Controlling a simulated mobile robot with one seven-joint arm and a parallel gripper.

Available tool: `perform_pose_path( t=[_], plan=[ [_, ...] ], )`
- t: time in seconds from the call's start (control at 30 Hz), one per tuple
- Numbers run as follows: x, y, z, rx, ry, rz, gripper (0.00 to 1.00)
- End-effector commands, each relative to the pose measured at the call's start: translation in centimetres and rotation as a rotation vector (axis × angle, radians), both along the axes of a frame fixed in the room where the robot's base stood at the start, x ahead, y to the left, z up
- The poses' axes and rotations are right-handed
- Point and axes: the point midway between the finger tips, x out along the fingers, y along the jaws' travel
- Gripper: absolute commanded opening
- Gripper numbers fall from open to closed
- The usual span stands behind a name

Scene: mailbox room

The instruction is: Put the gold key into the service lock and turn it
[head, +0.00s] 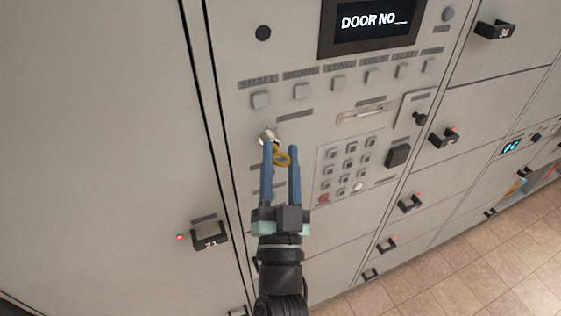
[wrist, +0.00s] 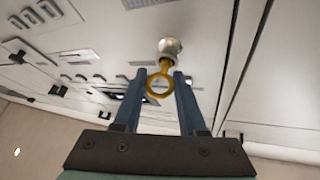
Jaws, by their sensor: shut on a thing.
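My gripper (head: 280,151) is in front of the locker control panel, its two blue fingers shut on the gold key (head: 283,158). In the wrist view the ring-shaped head of the gold key (wrist: 160,86) shows between the fingertips (wrist: 158,82). Its shaft points to a round silver lock (wrist: 170,48) and meets it in the picture; how deep it sits cannot be told. In the head view the silver lock (head: 269,136) shows just beyond the fingertips, partly hidden by them.
Locker doors with black handles (head: 209,235) flank the panel. The tiled floor (head: 500,260) is clear at lower right.

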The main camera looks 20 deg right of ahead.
Motion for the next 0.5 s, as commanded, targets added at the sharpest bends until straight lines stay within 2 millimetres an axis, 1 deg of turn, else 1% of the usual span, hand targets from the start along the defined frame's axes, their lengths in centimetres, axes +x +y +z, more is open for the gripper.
perform_pose_path(
  t=[0.17, 0.2, 0.27, 0.3, 0.4, 0.5],
  plan=[
    [0.02, 0.04, 0.08, -0.001, 0.0, 0.0, 0.0],
    [0.02, 0.04, 0.07, -0.001, 0.0, 0.0, 0.43],
    [0.02, 0.05, 0.06, -0.001, 0.0, 0.0, 0.53],
    [0.02, 0.05, 0.06, -0.001, 0.0, 0.0, 0.61],
    [0.02, 0.04, 0.06, -0.001, 0.0, 0.0, 0.76],
    [0.01, 0.03, 0.04, -0.001, 0.0, 0.0, 0.76]
  ],
)
